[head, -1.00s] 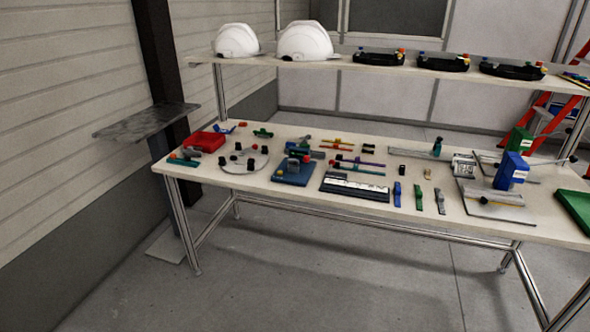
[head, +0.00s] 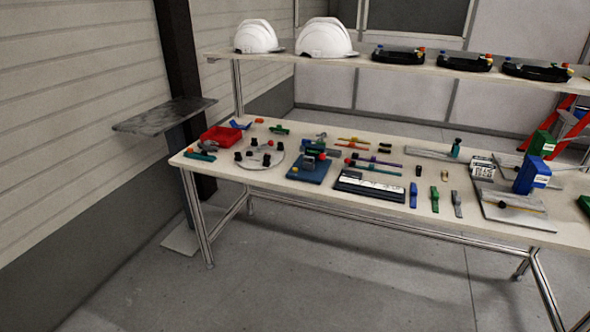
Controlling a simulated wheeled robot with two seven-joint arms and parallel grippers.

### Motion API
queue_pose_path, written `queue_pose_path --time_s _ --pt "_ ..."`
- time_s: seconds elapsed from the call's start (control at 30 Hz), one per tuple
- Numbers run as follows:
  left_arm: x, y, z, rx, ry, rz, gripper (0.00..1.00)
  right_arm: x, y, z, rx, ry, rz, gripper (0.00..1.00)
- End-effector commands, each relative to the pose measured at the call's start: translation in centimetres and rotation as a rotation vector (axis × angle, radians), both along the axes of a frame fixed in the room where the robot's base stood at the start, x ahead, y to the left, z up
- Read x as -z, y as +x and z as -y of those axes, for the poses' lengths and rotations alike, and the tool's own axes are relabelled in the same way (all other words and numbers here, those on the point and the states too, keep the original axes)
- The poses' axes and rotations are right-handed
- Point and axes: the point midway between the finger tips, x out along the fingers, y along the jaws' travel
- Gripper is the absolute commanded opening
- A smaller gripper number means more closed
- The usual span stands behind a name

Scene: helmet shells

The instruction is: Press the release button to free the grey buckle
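A blue base plate (head: 307,172) lies on the workbench, left of the middle. A grey block-like part (head: 314,151), possibly the grey buckle, sits on its back part. A small orange spot (head: 295,169) shows near the plate's left side; it may be the release button, but it is too small to be sure. I cannot tell whether the buckle is latched. Neither of my grippers is in view.
The workbench (head: 245,175) is crowded with small parts, including a red tray (head: 221,135), a round grey plate (head: 262,163) and a white-and-black board (head: 368,187). A shelf (head: 390,66) above carries white helmets (head: 325,38). The floor in front is clear.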

Motion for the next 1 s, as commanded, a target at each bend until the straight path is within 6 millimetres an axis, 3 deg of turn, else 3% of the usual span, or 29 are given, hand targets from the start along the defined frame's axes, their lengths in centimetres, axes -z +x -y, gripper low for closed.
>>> queue_pose_path --time_s 0.03,0.2,1.0 --pt "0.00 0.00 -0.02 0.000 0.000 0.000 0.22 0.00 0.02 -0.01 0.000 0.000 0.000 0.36" --pt "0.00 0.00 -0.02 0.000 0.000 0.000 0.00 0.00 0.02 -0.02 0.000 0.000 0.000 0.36" --pt "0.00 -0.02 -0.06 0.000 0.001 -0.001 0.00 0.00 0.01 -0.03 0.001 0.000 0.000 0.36"
